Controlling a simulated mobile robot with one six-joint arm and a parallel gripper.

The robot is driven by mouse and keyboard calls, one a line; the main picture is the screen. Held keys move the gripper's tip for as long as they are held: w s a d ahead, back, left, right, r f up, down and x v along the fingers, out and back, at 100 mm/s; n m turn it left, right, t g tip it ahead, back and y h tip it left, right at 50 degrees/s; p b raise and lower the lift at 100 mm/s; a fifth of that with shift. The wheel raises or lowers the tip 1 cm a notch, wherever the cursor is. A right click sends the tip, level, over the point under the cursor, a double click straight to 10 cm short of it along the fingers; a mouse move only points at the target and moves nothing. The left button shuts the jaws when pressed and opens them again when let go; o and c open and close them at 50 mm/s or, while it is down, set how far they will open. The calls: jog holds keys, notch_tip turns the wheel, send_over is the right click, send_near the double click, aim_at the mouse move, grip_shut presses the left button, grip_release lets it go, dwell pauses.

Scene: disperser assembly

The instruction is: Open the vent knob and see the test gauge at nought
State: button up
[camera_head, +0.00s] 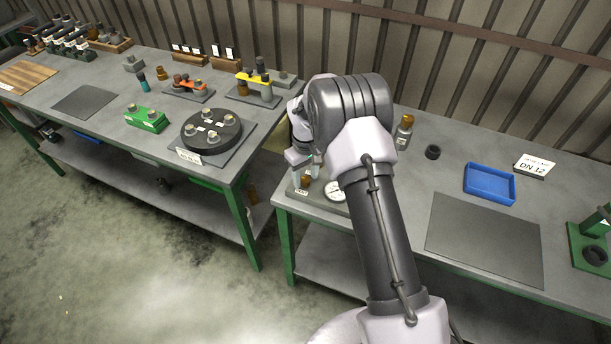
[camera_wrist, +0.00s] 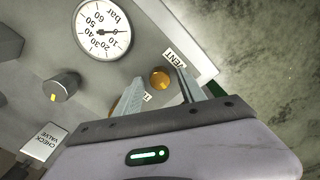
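The vent knob (camera_wrist: 160,78) is a round amber knob beside a white VENT label (camera_wrist: 174,58) in the wrist view. My gripper (camera_wrist: 160,75) is open, with one finger on each side of the knob and gaps showing. I cannot tell how deep the fingers reach. In the head view the amber knob (camera_head: 305,181) shows just below my gripper (camera_head: 306,166), which my arm partly hides. The test gauge (camera_wrist: 103,30) has a white dial marked in bar. Its dark needle points to the picture's right; the exact reading is unclear. The gauge (camera_head: 336,190) also shows in the head view.
On the panel are a grey knob (camera_wrist: 58,88) with a yellow mark and a CHECK VALVE label (camera_wrist: 42,145). A blue tray (camera_head: 490,184) and a dark mat (camera_head: 484,240) lie to the right. A black round flange (camera_head: 211,133) is on the left bench.

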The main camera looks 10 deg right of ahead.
notch_tip(320, 180, up, 17)
jog(key=p, duration=0.4)
jog(key=shift+r, duration=0.2)
notch_tip(320, 180, up, 5)
jog(key=m+t+b, duration=0.1)
jog(key=b, duration=0.2)
send_over(305, 179)
jog(key=s, duration=0.3)
jog(key=s+a+r+m+t+y+b, duration=0.15)
jog(key=s+r+m+b, duration=0.35)
jog(key=s, duration=0.7)
jog(key=s+a+f+m+t+b, duration=0.1)
jog(key=s+b, duration=0.1)
jog(key=s, duration=0.7)
jog(key=s+a+f+m+t+b, duration=0.1)
jog(key=s+f+t, duration=0.1)
jog(key=s, duration=0.7)
jog(key=shift+s+f+m+b, duration=0.2)
jog(key=shift+m+b, duration=0.2)
